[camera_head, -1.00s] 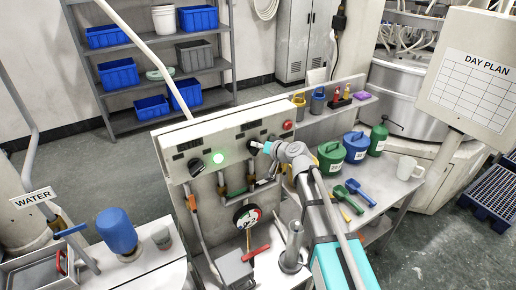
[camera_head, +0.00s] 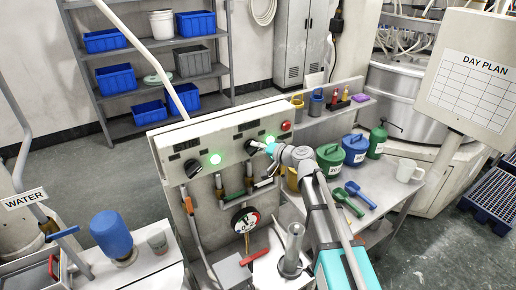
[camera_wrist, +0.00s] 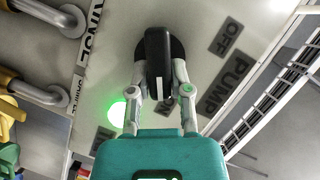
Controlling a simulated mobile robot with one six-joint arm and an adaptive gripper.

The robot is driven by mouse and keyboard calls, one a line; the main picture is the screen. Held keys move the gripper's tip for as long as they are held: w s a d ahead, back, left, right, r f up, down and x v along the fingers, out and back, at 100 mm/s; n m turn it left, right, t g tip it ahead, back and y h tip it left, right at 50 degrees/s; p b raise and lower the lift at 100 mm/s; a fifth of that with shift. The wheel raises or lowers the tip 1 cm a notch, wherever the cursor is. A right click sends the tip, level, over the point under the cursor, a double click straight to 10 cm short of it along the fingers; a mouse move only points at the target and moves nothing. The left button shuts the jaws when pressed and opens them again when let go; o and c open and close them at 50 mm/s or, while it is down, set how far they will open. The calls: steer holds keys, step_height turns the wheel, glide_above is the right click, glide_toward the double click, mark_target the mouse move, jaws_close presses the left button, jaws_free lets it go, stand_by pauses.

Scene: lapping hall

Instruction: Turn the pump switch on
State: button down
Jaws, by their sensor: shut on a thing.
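The pump switch (camera_wrist: 157,62) is a black rotary knob on the pale panel (camera_head: 228,142), with "PUMP" and "OFF" labels beside it in the wrist view. My gripper (camera_wrist: 158,75) is shut on its handle, one finger on each side. In the head view the gripper (camera_head: 264,147) reaches the switch (camera_head: 251,147) from the right and hides part of it. A green lamp (camera_head: 270,140) just above the gripper glows; a glowing green lamp (camera_wrist: 117,113) also shows beside the left finger in the wrist view.
Another lit green lamp (camera_head: 215,158) and a second black knob (camera_head: 193,168) are further left on the panel. A red button (camera_head: 286,126) is to the right. Pipes and a gauge (camera_head: 245,219) sit below. Green and blue canisters (camera_head: 355,148) stand on the right bench.

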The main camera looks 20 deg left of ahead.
steer(key=c, duration=0.6)
jaws_free()
steer(key=shift+o, duration=0.2)
